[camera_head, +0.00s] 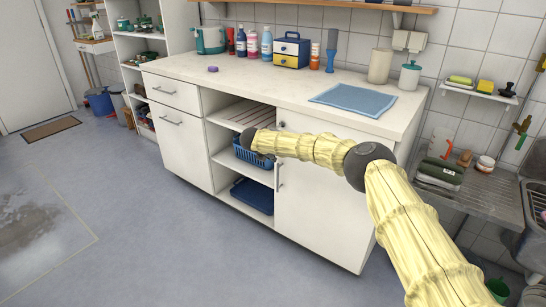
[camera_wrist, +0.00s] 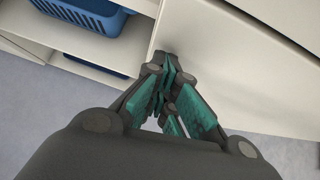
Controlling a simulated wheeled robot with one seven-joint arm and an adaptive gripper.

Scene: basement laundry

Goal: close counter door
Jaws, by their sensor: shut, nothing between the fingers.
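The white counter (camera_head: 230,80) has a drawer and door (camera_head: 183,150) at its left, open shelves in the middle and a right door (camera_head: 325,205) with an upright bar handle. The right door looks about flush with the counter front; a small gap cannot be ruled out. In the wrist view a white panel (camera_wrist: 225,65) fills the right, beside the open shelves. My gripper (camera_wrist: 168,62) is shut and empty, its tips at or very close to the panel's left edge; contact is unclear. In the head view my arm crosses the right door and hides its upper part.
A blue basket (camera_head: 253,155) stands on the middle shelf, also in the wrist view (camera_wrist: 90,12); a blue tray (camera_head: 252,196) lies below. Bottles, a small drawer box (camera_head: 291,50) and a blue cloth (camera_head: 353,99) are on top. Open floor (camera_head: 130,220) lies in front.

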